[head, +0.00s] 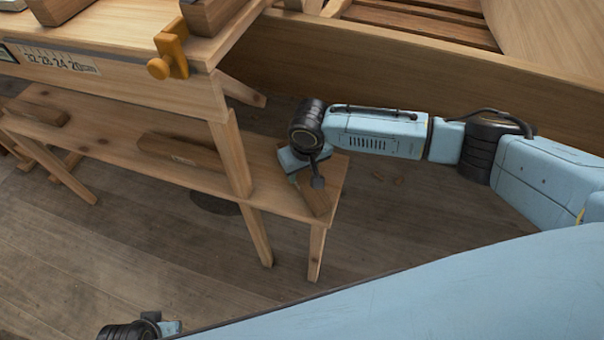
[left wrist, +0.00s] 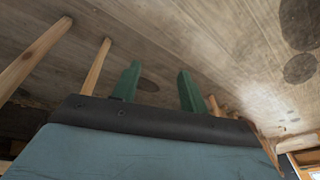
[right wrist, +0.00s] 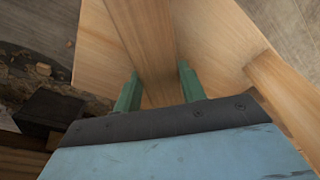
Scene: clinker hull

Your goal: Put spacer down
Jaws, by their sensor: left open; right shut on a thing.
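My right gripper (head: 308,172) is shut on a brown wooden block, the spacer (head: 314,196), at the right end of the low shelf (head: 110,150). In the right wrist view the spacer (right wrist: 148,35) runs between the green fingers (right wrist: 160,90), over the pale shelf board (right wrist: 205,35). I cannot tell whether the spacer touches the board. The arm and gripper hide part of it. My left gripper (head: 150,326) is at the bottom edge of the head view. In the left wrist view its fingers (left wrist: 158,90) are apart and empty, with floor beyond.
A bench leg (head: 232,150) stands left of my right gripper. A hull plank (head: 400,85) runs behind.

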